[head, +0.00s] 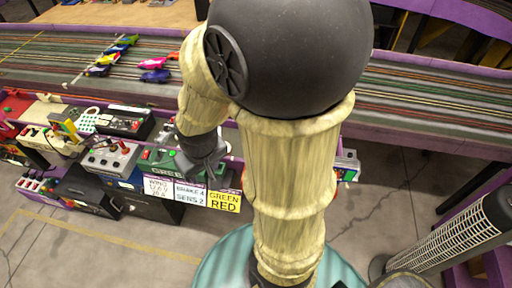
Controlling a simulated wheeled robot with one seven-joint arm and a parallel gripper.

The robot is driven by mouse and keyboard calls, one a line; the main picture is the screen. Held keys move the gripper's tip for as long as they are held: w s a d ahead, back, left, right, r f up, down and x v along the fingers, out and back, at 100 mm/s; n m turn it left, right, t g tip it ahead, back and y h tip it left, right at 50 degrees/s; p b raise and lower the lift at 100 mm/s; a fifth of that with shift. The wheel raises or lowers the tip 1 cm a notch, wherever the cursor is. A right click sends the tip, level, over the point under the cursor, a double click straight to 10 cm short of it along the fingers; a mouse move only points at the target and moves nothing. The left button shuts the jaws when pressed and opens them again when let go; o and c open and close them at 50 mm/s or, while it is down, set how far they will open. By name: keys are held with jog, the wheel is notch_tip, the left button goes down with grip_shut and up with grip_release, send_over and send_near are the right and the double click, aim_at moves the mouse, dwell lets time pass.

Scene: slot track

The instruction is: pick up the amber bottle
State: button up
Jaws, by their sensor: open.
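I cannot make out an amber bottle in the head view. My own arm covers the middle of the picture and may hide it. My gripper (205,158) is the dark part at the end of the pale arm. It hangs in front of the shelf of control boxes, near a green box (160,162). Its fingers are small and partly hidden here. I see nothing held in it.
A multi-lane slot track (430,100) with purple edges runs across the back, with several toy cars (155,75) at left. Control boxes (110,155) and label cards (223,201) crowd the left. A tower fan (455,240) stands at right. Concrete floor is open at lower left.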

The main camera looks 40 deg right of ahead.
jog(key=w+d+f+n+g+h+b, duration=0.1)
jog(key=d+f+n+h+b, duration=0.2)
jog(key=d+f+n+b, duration=0.45)
jog(key=w+d+f+n+g+h+b, duration=0.2)
jog(key=d+f+n+h+b, duration=0.15)
jog(key=f, duration=0.65)
jog(key=w+d+f+n+t+h+b, duration=0.6)
jog(key=w+d+f+n+b, duration=0.1)
jog(key=w+n+b, duration=0.3)
jog(key=shift+w+d+f+n, duration=0.15)
jog(key=shift+w+f+n, duration=0.55)
jog(key=shift+w, duration=0.45)
jog(key=shift+d+f, duration=0.1)
jog(key=b+x, duration=0.1)
jog(key=x, duration=1.1)
jog(key=shift+s+f, duration=0.1)
jog(key=shift+f, duration=0.1)
